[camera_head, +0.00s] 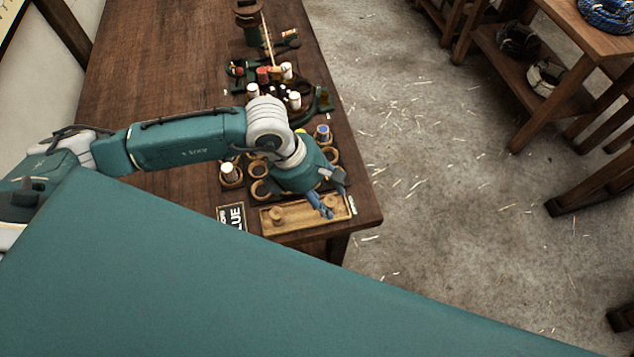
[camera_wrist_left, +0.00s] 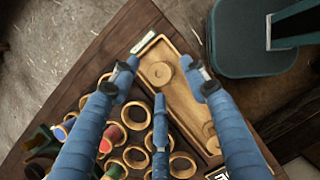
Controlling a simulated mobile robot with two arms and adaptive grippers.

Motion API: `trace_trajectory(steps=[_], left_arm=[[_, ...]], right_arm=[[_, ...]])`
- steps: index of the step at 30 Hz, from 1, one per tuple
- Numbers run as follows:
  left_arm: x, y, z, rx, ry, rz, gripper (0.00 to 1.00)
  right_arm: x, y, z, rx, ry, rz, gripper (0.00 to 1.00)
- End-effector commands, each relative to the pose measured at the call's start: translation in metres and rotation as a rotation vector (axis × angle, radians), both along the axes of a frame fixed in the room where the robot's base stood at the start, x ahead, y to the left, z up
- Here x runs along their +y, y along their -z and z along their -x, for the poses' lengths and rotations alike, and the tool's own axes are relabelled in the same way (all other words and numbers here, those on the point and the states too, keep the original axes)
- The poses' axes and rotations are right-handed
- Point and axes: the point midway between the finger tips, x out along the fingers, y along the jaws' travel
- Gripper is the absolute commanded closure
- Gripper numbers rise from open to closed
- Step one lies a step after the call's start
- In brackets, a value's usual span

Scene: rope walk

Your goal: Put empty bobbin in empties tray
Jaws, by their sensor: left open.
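The empties tray (camera_head: 330,213) is a long shallow wooden tray at the table's near right corner. It also shows in the left wrist view (camera_wrist_left: 183,103). A plain wooden bobbin (camera_wrist_left: 161,73) without yarn is in the tray near one end. A second plain bobbin (camera_wrist_left: 210,132) is toward the other end; one bobbin (camera_head: 276,214) shows in the head view. My left gripper (camera_head: 326,203) is over the tray, with its blue fingers spread. In the left wrist view, the fingertips (camera_wrist_left: 159,85) are apart around the first bobbin; contact cannot be told. My right gripper is out of view.
Several round wooden holders (camera_wrist_left: 136,156) stand beside the tray, some with coloured bobbins such as a blue one (camera_head: 322,132). A white bobbin (camera_head: 229,171) stands left of my wrist. A green machine (camera_head: 322,98) is farther back. A lettered card (camera_head: 232,216) lies left of the tray.

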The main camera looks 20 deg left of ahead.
Motion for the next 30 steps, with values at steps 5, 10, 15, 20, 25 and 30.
trace_trajectory(steps=[5,10,15,20,25,30], left_arm=[[0.014,-0.029,0.002,-0.008,0.000,-0.002,0.55],[0.026,-0.065,0.007,-0.008,-0.001,-0.002,0.55],[0.035,-0.091,0.011,-0.005,0.000,-0.002,0.55],[0.040,-0.103,0.013,-0.003,-0.001,-0.003,0.55],[0.040,-0.105,0.014,-0.002,0.000,-0.002,0.55],[0.040,-0.105,0.014,-0.002,0.000,-0.002,0.55]], right_arm=[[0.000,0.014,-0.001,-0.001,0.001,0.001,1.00],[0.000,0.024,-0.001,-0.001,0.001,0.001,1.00],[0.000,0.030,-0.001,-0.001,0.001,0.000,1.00],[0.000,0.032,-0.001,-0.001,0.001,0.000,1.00],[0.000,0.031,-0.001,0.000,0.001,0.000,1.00],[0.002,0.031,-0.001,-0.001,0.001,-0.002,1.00]])
